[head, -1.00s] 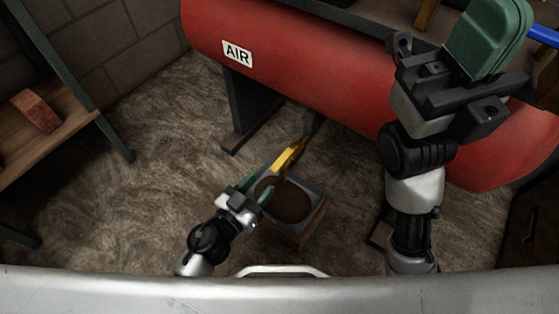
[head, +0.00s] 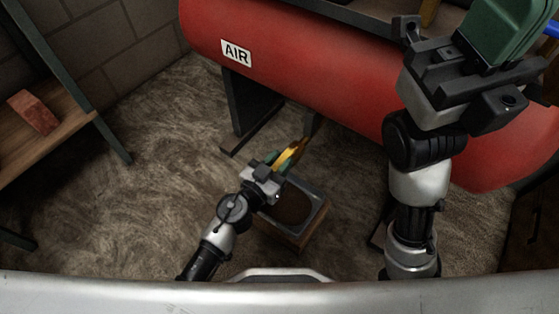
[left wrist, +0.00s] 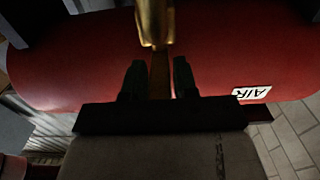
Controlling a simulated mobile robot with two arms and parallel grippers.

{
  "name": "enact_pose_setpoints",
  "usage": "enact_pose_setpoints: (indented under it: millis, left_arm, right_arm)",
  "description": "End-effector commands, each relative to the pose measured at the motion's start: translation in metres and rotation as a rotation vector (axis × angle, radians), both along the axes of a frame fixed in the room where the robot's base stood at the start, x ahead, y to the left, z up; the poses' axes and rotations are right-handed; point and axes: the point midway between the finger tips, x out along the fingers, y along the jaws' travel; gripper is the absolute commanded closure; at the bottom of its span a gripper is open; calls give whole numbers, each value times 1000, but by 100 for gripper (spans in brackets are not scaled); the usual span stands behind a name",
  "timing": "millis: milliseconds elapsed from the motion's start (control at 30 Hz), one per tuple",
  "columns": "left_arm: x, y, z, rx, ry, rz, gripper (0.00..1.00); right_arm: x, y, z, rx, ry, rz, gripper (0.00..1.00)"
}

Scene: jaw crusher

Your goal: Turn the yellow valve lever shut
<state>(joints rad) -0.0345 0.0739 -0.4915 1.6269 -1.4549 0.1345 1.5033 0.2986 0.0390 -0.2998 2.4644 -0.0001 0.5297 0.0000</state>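The yellow valve lever (head: 293,151) slants up below the red tank in the head view. In the left wrist view the yellow lever (left wrist: 155,22) comes down from the top edge, in line with the gap between my fingers. My left gripper (head: 279,163) is at the lever's lower end. In the left wrist view my left gripper (left wrist: 159,75) is open, its two dark fingers apart with a brownish strip showing between them. I cannot tell whether they touch the lever. My right gripper (head: 500,40) is raised at the upper right, with its green fingers partly out of frame.
The red air tank (head: 300,75) with an AIR label spans the back. A bin (head: 297,208) with dark contents stands under my left gripper. A wooden shelf (head: 60,125) with a red brick (head: 34,111) is at the left. The floor between is clear.

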Motion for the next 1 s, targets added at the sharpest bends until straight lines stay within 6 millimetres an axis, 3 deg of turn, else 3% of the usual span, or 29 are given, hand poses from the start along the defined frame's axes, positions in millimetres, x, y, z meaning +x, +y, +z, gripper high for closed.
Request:
enact_pose_setpoints:
  millis: [33,167,200,667,1000]
  left_arm:
    - [0,0,0,0,0,0,79]
    - [0,0,0,0,0,0,99]
    - [0,0,0,0,0,0,100]
    - [2,3,0,6,3,-61,100]
    - [11,11,2,6,2,-291,100]
  right_arm:
    - [0,0,0,1,1,0,100]
    - [1,0,-1,0,3,0,100]
    - [1,0,-1,0,4,0,100]
    - [2,0,2,3,3,1,100]
    - [10,-2,-10,6,90,5,100]
